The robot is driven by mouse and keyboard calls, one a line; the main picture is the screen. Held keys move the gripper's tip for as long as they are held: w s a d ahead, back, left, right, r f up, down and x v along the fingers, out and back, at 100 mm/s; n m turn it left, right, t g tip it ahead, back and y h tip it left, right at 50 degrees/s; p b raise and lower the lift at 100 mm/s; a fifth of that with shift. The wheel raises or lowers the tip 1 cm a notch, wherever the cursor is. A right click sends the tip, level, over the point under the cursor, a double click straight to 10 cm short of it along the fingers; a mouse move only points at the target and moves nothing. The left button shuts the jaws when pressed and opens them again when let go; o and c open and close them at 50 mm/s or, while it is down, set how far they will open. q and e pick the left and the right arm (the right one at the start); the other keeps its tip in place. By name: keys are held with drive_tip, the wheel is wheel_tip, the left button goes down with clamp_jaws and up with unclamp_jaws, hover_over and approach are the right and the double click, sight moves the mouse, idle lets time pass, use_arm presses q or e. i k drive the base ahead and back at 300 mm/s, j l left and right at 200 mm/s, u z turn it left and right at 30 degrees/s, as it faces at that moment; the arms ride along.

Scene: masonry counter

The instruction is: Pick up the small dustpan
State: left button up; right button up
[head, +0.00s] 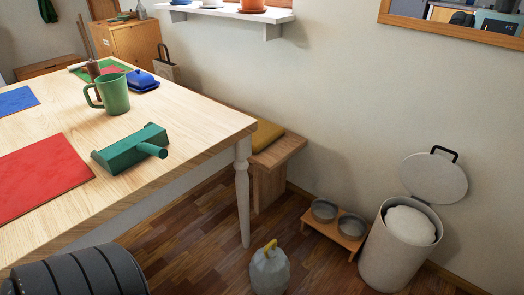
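The small dustpan (130,150) is green and lies on the wooden table near its right front edge. Its short round handle points toward the right, close to the edge. A green mug (115,95) stands just behind it, and a red mat (40,175) lies to its left. Nothing is holding the dustpan. Neither of my grippers shows in the head view, so their state is hidden.
The table (190,125) also holds a blue butter dish (141,80) and a blue mat (16,100). A bench (275,155), pet bowls (340,225), a white bin (400,250) and a grey jug (269,270) stand right of the table.

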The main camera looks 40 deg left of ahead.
sight(120, 156)
drive_tip(key=u, duration=2.2)
